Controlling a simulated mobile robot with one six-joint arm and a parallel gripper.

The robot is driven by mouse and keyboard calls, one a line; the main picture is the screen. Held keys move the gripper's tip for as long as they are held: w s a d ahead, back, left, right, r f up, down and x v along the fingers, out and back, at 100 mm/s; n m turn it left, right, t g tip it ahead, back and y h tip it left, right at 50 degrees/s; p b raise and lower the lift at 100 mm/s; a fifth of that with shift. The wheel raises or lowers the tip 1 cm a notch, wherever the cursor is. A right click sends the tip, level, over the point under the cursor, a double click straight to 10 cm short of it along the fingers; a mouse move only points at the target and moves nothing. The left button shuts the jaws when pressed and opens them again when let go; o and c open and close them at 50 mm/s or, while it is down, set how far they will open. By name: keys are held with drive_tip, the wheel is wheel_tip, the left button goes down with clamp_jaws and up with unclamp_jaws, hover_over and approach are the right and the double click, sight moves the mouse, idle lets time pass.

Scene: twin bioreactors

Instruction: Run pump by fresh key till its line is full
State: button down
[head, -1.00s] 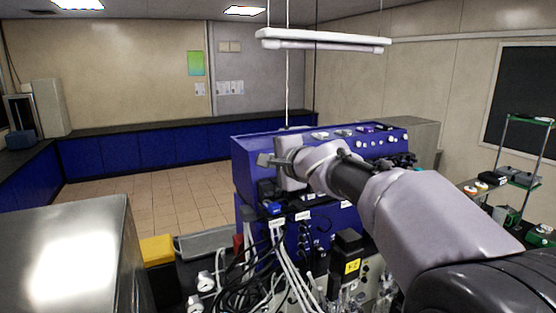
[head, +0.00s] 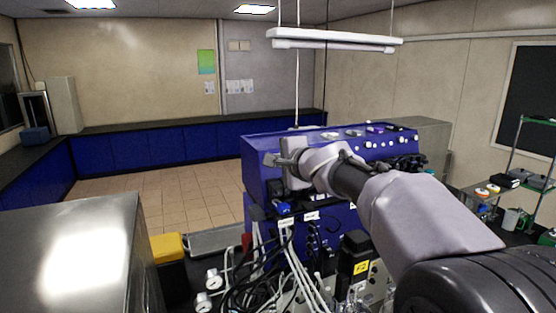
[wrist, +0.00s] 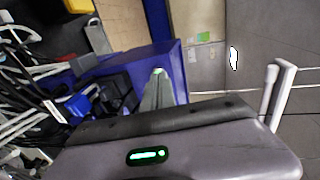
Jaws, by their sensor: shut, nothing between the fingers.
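A blue cabinet (head: 261,160) stands ahead with a row of white knobs and small items along its top; its side also shows in the wrist view (wrist: 166,58). My gripper (head: 270,158) is in front of the cabinet's left upper part, shut and empty. In the wrist view its closed fingers (wrist: 158,76) point towards the cabinet's side; I cannot tell if they touch it. A black unit with a yellow label (head: 361,268) sits low in front of the cabinet. It may be a pump, but I cannot tell. No key marked fresh is readable, and my arm hides part of the cabinet front.
White and black tubes (head: 282,262) hang in front of the cabinet. A shiny metal box (head: 70,255) is at the near left, with a yellow-lidded bin (head: 167,247) beside it. A shelf rack (head: 520,180) stands right. Open tiled floor (head: 160,192) lies behind left.

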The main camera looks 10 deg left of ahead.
drive_tip(key=shift+p+x, duration=0.3)
drive_tip(key=shift+x, duration=0.9)
drive_tip(key=shift+b+v, duration=0.7)
drive_tip(key=shift+v, duration=0.35)
drive_tip(key=shift+s+d+r, duration=0.1)
drive_tip(key=shift+s+d, duration=0.2)
drive_tip(key=shift+d, duration=0.05)
drive_tip(key=shift+s+d+b, duration=0.25)
drive_tip(key=shift+b, duration=0.1)
drive_tip(key=b+v, duration=0.1)
drive_tip(key=v, duration=0.4)
drive_tip(key=shift+s, duration=0.1)
